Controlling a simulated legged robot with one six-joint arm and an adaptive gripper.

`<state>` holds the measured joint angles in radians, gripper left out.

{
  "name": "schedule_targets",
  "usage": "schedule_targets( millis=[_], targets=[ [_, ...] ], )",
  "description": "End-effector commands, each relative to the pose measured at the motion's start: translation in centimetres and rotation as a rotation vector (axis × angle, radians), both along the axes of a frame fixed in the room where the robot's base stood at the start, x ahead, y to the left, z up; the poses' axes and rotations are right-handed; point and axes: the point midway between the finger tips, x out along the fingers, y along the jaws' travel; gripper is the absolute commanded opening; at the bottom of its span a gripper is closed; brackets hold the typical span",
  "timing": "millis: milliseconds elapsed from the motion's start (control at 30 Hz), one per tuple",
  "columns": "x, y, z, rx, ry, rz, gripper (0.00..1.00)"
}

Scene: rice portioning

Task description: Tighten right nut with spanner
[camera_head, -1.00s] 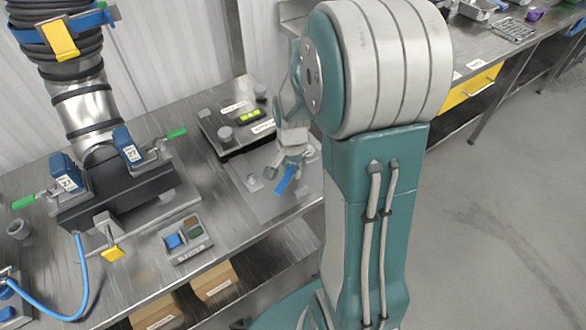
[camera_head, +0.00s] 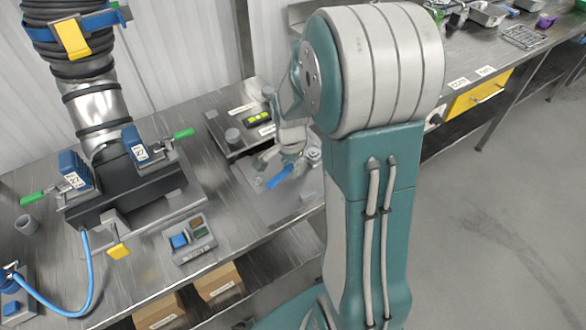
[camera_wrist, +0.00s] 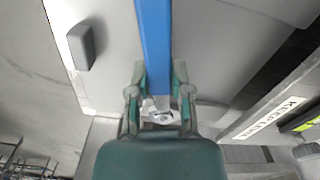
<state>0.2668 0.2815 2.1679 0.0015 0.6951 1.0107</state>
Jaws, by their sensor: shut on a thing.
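My gripper (camera_head: 292,158) is over the grey plate (camera_head: 285,205) on the steel bench, partly behind my own arm in the head view. It is shut on a blue spanner (camera_head: 280,177), which slants down to the left there. In the wrist view the spanner (camera_wrist: 155,45) runs from the top edge down between the two green fingers of my gripper (camera_wrist: 158,88). A small silver fitting (camera_head: 314,154), possibly the right nut, shows just right of the gripper. I cannot tell whether the spanner's jaw is around a nut; that end is hidden.
A clamp fixture (camera_head: 125,190) holds a large hose at left. A rounded grey block (camera_wrist: 82,45) shows in the wrist view.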

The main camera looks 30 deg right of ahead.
Motion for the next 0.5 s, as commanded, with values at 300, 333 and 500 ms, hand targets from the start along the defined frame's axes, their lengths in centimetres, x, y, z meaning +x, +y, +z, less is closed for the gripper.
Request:
schedule_targets(
  millis=[300, 333, 500],
  targets=[
    [0.59, 0.13, 0.09, 0.0, -0.006, -0.048, 0.0],
    [0.59, 0.13, 0.09, 0.0, -0.006, -0.048, 0.0],
    [0.9, 0.18, 0.1, -0.001, -0.006, -0.076, 0.0]
  ],
)
